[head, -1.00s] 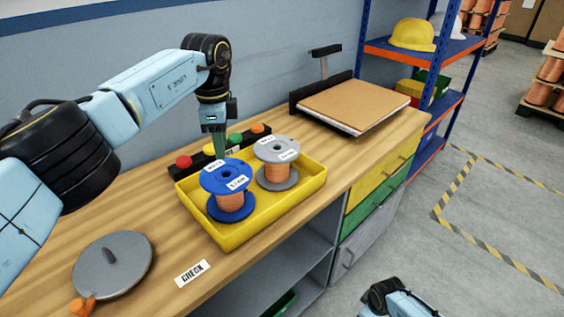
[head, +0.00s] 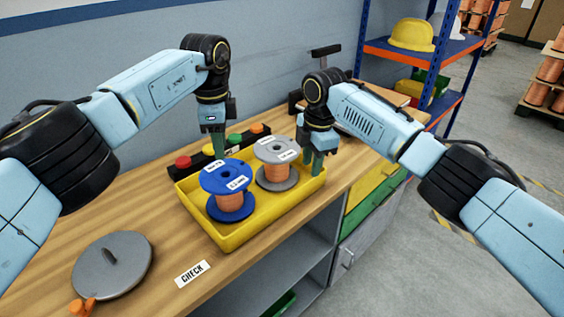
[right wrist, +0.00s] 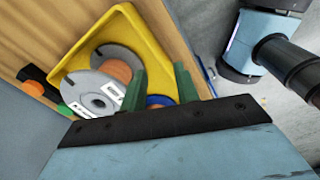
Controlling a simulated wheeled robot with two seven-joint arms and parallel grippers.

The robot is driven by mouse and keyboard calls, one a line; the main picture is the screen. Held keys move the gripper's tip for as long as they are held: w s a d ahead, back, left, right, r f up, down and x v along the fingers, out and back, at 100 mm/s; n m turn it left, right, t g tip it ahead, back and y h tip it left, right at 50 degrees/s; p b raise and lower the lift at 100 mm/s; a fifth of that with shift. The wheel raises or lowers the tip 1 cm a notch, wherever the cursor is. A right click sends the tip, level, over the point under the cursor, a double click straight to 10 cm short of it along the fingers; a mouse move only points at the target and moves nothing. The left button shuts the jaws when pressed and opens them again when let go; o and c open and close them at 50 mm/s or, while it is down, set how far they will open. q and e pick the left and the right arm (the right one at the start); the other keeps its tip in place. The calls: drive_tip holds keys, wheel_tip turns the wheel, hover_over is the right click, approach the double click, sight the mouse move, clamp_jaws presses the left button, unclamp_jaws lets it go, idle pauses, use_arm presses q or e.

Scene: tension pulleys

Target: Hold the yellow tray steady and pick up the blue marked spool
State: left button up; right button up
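The yellow tray (head: 272,217) lies on the wooden bench and also shows in the right wrist view (right wrist: 128,30). The blue spool (head: 230,203), wound with copper wire and bearing white labels, stands upright in its left part; a blue edge (right wrist: 160,100) shows between the right fingers in the wrist view. My left gripper (head: 218,148) points down at the tray's back edge, behind the blue spool; its finger gap is hidden. My right gripper (head: 313,166) points down over the tray's right end, its green fingers (right wrist: 160,85) apart and empty.
A grey spool (head: 277,174) stands in the tray beside the blue one. A box with coloured buttons (head: 208,155) is behind the tray. A round grey lid (head: 113,265) and a CHECK label (head: 192,274) lie at the front left. Bare bench (head: 150,215) lies left of the tray.

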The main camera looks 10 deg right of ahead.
drive_tip(key=s+a+r+n, duration=0.3)
drive_tip(key=s+a+n, duration=0.1)
drive_tip(key=a, duration=0.4)
approach(282, 214)
drive_tip(key=shift+g+h, duration=0.3)
drive_tip(key=f, duration=0.4)
drive_tip(key=w+f, duration=0.1)
drive_tip(key=f, duration=0.2)
drive_tip(key=shift+a+f, duration=0.1)
drive_tip(key=shift+a, duration=0.05)
clamp_jaws()
idle(0.5)
